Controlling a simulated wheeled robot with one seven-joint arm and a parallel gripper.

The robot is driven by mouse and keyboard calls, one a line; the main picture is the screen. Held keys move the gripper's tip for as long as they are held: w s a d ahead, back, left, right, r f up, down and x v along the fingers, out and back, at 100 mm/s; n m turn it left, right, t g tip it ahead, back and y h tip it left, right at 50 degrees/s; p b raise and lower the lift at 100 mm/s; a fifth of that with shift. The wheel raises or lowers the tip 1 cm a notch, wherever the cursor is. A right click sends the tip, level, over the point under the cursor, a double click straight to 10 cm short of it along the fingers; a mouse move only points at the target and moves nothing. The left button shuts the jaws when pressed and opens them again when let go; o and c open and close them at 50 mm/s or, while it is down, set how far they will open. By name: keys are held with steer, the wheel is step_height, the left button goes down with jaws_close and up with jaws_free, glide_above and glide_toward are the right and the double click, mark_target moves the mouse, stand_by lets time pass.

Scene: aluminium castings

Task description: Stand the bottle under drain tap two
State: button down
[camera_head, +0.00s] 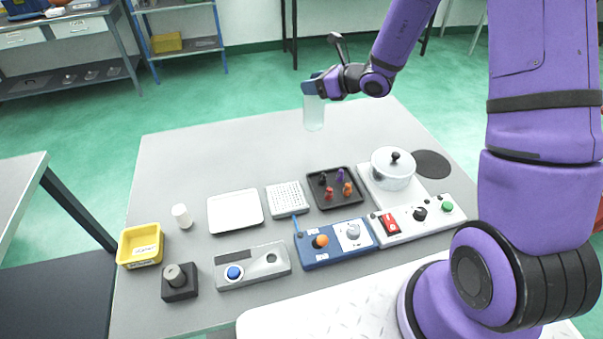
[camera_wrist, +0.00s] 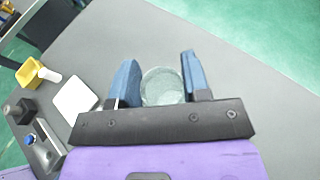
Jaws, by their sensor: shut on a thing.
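My gripper (camera_head: 313,86) is shut on a pale translucent bottle (camera_head: 314,115). It holds the bottle roughly upright above the far part of the grey table (camera_head: 200,160); the bottle appears clear of the tabletop. In the wrist view, the bottle (camera_wrist: 163,88) shows end-on as a round, glassy shape between the two blue fingers of my gripper (camera_wrist: 160,62). I cannot make out any drain tap, nor a number two, in either view.
Along the near side are a yellow bin (camera_head: 140,246), white cylinder (camera_head: 181,216), white tray (camera_head: 235,211), blue box with an orange knob (camera_head: 335,243), black tray with pegs (camera_head: 336,190), and lidded pot (camera_head: 393,170). The table's far left is clear.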

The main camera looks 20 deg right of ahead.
mark_target(312, 116)
steer(key=shift+s+a+f, duration=0.15)
steer(key=shift+f, duration=4.95)
steer(key=c, duration=0.6)
jaws_free()
